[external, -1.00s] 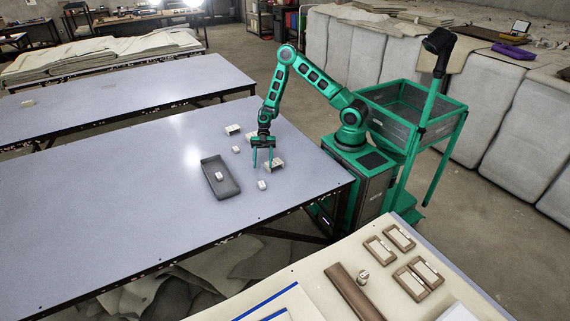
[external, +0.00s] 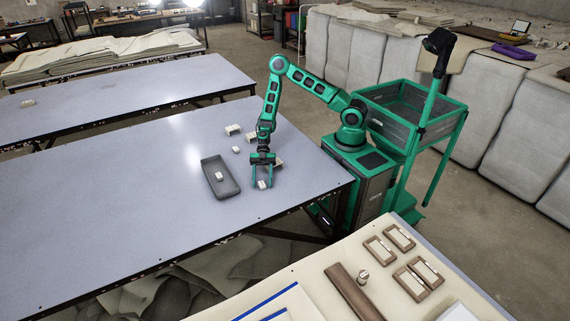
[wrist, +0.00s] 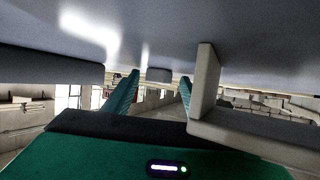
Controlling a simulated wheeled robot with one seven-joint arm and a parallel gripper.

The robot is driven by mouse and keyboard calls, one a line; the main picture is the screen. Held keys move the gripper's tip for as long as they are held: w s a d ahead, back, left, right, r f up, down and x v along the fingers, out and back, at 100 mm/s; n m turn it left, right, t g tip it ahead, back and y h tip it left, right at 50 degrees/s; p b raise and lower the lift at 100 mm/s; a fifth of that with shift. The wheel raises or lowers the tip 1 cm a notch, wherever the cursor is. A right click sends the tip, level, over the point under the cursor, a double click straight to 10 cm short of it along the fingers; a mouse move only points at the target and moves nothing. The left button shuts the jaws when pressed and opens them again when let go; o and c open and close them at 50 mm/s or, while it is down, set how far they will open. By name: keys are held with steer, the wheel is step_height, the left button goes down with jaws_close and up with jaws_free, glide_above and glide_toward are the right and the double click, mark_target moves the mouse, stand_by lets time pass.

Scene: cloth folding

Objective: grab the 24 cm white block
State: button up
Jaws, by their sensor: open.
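A small white block (external: 263,185) lies on the grey-blue table, right of the dark tray. My gripper (external: 258,184) points down at it, with its green fingers open on either side in the external view. In the wrist view, the open fingers (wrist: 153,98) show with a small pale block (wrist: 158,75) in the gap between them, beyond the tips or level with them; I cannot tell which. No contact is visible. A larger pale block (external: 279,163) is partly hidden behind my gripper. I cannot judge which block measures 24 cm.
The dark tray (external: 209,164) holds a small white block (external: 219,175). More pale blocks stand behind it, one at the back (external: 234,130) and a small one (external: 236,149). An angled pale piece (wrist: 205,85) stands close at right in the wrist view.

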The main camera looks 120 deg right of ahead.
steer(key=shift+c, duration=0.7)
steer(key=c, duration=1.1)
steer(key=shift+c, duration=0.2)
steer(key=shift+r, duration=0.15)
